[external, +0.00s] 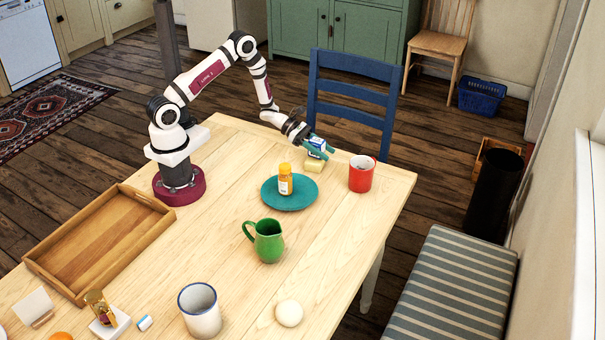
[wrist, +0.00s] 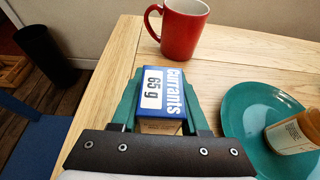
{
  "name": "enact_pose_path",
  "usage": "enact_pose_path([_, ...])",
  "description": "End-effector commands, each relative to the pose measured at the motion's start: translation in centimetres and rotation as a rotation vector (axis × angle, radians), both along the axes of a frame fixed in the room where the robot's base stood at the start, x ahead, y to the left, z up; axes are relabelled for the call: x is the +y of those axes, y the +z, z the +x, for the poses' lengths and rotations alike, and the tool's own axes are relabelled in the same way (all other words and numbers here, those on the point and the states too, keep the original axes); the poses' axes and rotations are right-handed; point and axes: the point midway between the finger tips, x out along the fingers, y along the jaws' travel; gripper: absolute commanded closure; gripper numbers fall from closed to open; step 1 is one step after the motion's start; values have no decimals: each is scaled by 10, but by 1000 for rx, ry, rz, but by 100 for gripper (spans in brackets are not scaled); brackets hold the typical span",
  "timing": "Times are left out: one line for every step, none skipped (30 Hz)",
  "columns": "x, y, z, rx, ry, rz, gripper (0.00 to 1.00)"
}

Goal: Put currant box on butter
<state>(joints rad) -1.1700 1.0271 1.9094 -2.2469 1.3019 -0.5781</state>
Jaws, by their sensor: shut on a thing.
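The currant box (external: 317,144) is small, blue and white. My gripper (external: 319,149), with teal fingers, is shut on it near the table's far edge. In the wrist view the currant box (wrist: 163,90) sits between both fingers, its "Currants 65 g" label facing the camera. The butter (external: 315,166) is a pale yellow block on the table directly below the box in the external view. I cannot tell whether the box touches the butter. In the wrist view the butter is not clearly distinguishable.
A red mug (external: 361,174) stands to the right of the butter. A green jug (external: 268,243) stands nearer the camera. A blue chair (external: 351,72) is behind the table edge.

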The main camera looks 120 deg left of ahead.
Motion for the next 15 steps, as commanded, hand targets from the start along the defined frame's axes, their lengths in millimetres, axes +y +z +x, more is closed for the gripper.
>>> enact_pose_path([0, 1, 0, 0, 0, 1, 100])
enact_pose_path([0, 1, 0, 0, 0, 1, 100])
enact_pose_path([0, 1, 0, 0, 0, 1, 100])
enact_pose_path([0, 0, 0, 0, 0, 1, 100])
enact_pose_path([0, 0, 0, 0, 0, 0, 100])
enact_pose_path([0, -2, 0, 0, 0, 0, 100])
enact_pose_path([0, -3, 0, 0, 0, -1, 100])
enact_pose_path([0, -2, 0, 0, 0, 0, 50])
enact_pose_path([0, -2, 0, 0, 0, 0, 43])
enact_pose_path([0, -2, 0, 0, 0, 0, 38])
enact_pose_path([0, -2, 0, 0, 0, 0, 32])
enact_pose_path([0, -2, 0, 0, 0, 0, 26])
enact_pose_path([0, -2, 0, 0, 0, 0, 26])
enact_pose_path([0, -2, 0, 0, 0, 0, 26])
enact_pose_path([0, -2, 0, 0, 0, 0, 26])
